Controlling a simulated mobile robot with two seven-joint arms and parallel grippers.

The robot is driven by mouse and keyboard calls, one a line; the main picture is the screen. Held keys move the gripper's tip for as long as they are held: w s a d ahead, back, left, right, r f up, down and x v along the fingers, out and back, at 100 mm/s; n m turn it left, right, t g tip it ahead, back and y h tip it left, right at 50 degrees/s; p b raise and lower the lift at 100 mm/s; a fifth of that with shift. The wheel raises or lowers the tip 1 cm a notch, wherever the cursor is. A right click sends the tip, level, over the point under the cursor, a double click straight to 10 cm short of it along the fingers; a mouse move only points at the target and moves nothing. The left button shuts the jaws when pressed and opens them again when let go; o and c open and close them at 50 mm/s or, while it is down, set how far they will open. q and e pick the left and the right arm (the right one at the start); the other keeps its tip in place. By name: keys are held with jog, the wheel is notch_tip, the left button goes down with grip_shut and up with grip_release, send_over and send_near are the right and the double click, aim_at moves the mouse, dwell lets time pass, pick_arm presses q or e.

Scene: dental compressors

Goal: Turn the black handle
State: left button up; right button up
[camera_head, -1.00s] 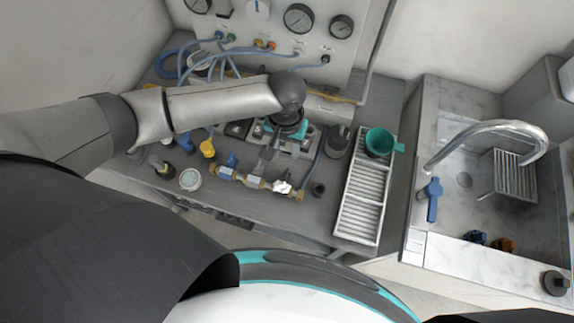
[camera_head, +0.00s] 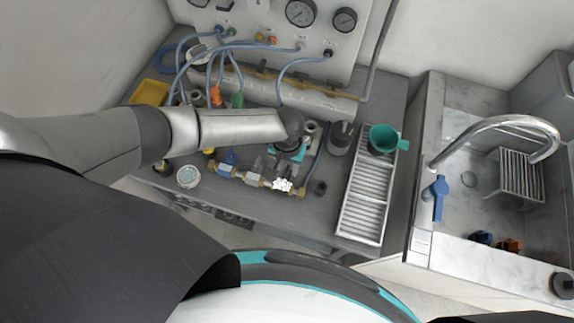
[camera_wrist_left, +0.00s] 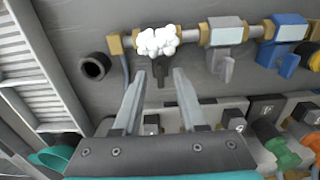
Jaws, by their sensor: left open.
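The black handle (camera_wrist_left: 162,92) hangs below a valve with a white, lumpy top (camera_wrist_left: 157,41), which also shows in the head view (camera_head: 282,185). In the left wrist view, the handle lies between the two fingers of my left gripper (camera_wrist_left: 159,72). The fingers are apart, with a gap visible on both sides of the handle. In the head view, my left gripper (camera_head: 267,166) is over the bench at the brass pipe, and its wrist covers part of the scene. I cannot make out the black handle clearly there. My right gripper is not in view.
A grey handle (camera_wrist_left: 226,66) and a blue handle (camera_wrist_left: 289,62) sit on the same pipe. A black ring (camera_wrist_left: 95,67) stands near the pipe's end. A slatted tray (camera_head: 363,205) with a green cup (camera_head: 383,139) is to the right. Hoses (camera_head: 228,60) run behind the arm.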

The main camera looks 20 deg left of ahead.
pick_arm(q)
grip_shut()
dwell(0.6)
